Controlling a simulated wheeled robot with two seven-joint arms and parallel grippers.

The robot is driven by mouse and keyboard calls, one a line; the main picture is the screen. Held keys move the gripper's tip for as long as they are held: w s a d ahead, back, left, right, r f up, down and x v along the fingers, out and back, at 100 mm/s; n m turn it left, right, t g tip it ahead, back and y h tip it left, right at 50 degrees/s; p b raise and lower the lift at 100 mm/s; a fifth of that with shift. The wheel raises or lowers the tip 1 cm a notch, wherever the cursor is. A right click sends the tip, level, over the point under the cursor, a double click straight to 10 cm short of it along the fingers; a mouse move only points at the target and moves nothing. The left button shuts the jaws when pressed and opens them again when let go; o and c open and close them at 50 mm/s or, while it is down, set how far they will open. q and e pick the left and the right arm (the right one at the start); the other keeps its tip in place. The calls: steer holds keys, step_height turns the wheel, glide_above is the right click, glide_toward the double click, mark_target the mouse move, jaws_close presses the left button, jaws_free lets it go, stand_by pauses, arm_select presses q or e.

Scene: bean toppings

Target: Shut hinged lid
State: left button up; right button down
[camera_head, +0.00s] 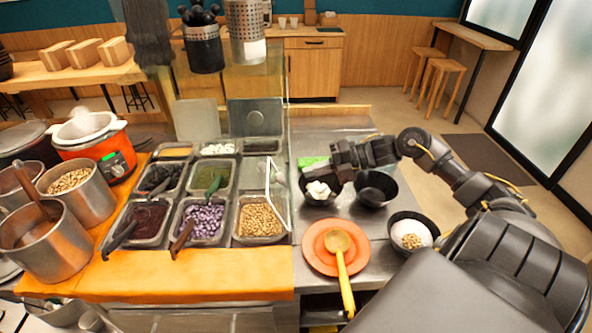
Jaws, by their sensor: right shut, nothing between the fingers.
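A clear lid (279,192) with a pale rim stands tilted up at the right edge of the topping bins, beside the bin of tan beans (259,219). A grey metal lid (255,116) stands upright behind the back row of bins. I cannot tell for sure which of these is the hinged lid. My right gripper (334,170) is shut and empty, to the right of the clear lid and apart from it, above the bowl of white cubes (319,191). Its fingertips are small and dark against the bowls. My left gripper is not in view.
Black bowls (376,188) stand close to my right gripper. An orange plate (322,259) with a yellow ladle (342,262) lies in front. Ladle handles stick out of the front bins. Steel pots (83,193) and an orange cooker (99,148) crowd the left.

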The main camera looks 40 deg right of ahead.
mark_target(284, 179)
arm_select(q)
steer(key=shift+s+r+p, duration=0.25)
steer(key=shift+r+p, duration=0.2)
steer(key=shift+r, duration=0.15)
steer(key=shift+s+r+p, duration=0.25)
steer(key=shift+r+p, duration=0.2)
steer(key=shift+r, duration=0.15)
arm_select(e)
steer(key=shift+x, duration=2.6)
steer(key=shift+d, duration=0.1)
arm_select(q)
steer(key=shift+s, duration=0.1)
arm_select(e)
steer(key=shift+w, duration=0.1)
